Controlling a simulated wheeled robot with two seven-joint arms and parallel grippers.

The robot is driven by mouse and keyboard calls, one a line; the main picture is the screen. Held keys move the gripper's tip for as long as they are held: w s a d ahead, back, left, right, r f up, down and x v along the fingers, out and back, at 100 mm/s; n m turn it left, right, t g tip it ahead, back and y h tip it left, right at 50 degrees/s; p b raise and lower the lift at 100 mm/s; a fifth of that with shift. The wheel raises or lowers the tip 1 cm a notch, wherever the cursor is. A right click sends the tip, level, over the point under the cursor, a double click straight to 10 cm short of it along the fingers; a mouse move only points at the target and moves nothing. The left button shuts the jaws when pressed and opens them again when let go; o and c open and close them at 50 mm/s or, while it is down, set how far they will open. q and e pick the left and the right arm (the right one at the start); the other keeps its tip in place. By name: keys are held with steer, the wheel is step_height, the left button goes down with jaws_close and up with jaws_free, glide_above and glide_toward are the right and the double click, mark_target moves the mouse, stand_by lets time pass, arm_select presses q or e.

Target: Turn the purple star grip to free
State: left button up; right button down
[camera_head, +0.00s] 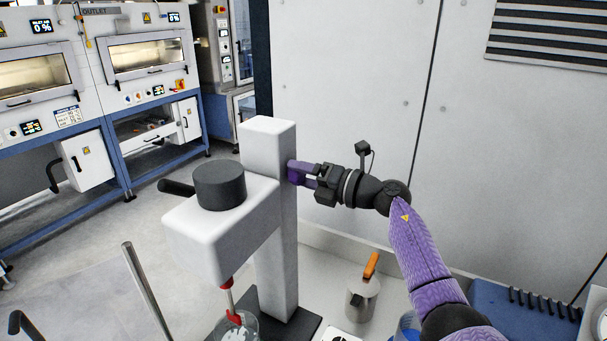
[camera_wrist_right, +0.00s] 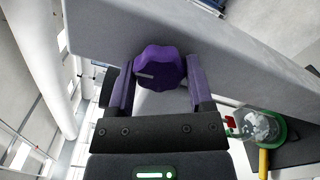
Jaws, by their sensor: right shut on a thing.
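The purple star grip (camera_wrist_right: 159,68) is a lobed knob with a pale line on its face, on the side of the white stirrer column (camera_head: 268,150). In the right wrist view it sits between the two purple fingers of my right gripper (camera_wrist_right: 161,85), which is shut on it. In the head view my right gripper (camera_head: 308,175) reaches the column's right side from the right, and the fingers mostly hide the knob. The white stirrer head (camera_head: 215,235) with a dark cap (camera_head: 220,185) juts out from the column. My left gripper is not in view.
A glass beaker (camera_head: 235,328) stands under the red-marked stirrer shaft (camera_head: 227,298). A metal can with an orange handle (camera_head: 361,296) stands right of the column. A blue case (camera_head: 520,312) lies at the lower right. A metal rod (camera_head: 146,290) rises at the lower left.

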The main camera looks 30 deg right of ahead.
steer(key=shift+f+n+b, duration=0.2)
steer(key=shift+n+b, duration=0.6)
steer(key=shift+b, duration=0.2)
steer(key=n+b, duration=0.5)
steer(key=b, duration=0.1)
steer(key=shift+n+b, duration=0.3)
steer(key=shift+n, duration=0.1)
steer(key=shift+n+b, duration=0.95)
steer(key=shift+n, duration=0.05)
steer(key=shift+r+n, duration=0.15)
steer(key=shift+n, duration=0.15)
